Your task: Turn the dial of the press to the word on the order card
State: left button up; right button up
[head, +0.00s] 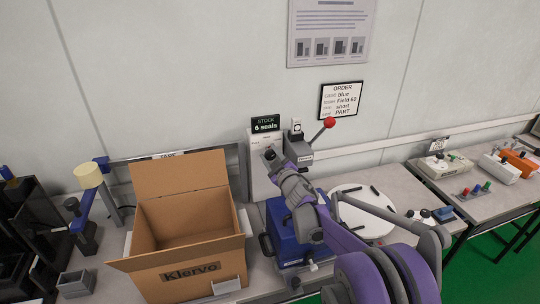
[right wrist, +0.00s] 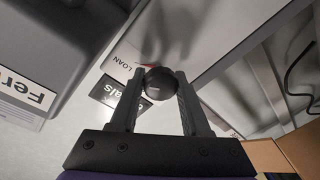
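The order card (head: 341,99) hangs on the wall in the head view; its last line reads PART, its small row label too blurred to read. The press (head: 299,150) is grey with a red-ball lever (head: 329,122). A pale panel (head: 258,186) stands at its left. My right gripper (head: 270,154) is at this panel. In the right wrist view its two fingers (right wrist: 160,88) flank the round black dial (right wrist: 161,83), appearing to touch it on both sides. The word LOAN shows on the panel beside the dial. My left gripper is out of view.
An open cardboard box (head: 188,270) stands left of the press. A STOCK sign (head: 265,124) reads 6 seals. A blue case (head: 291,246) lies below my right arm. A round white plate (head: 362,212) with dark sticks is to the right. Testers (head: 444,165) stand on the right table.

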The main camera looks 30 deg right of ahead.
grip_shut()
jog(key=shift+n, duration=0.3)
jog(key=n, duration=0.5)
jog(key=shift+a+g, duration=0.1)
jog(key=shift+g, duration=0.2)
jog(key=n, duration=0.5)
jog(key=shift+f+h, duration=0.1)
jog(key=shift+h, duration=0.3)
jog(key=shift+n+g+p, duration=0.3)
jog(key=o, duration=0.7)
grip_release()
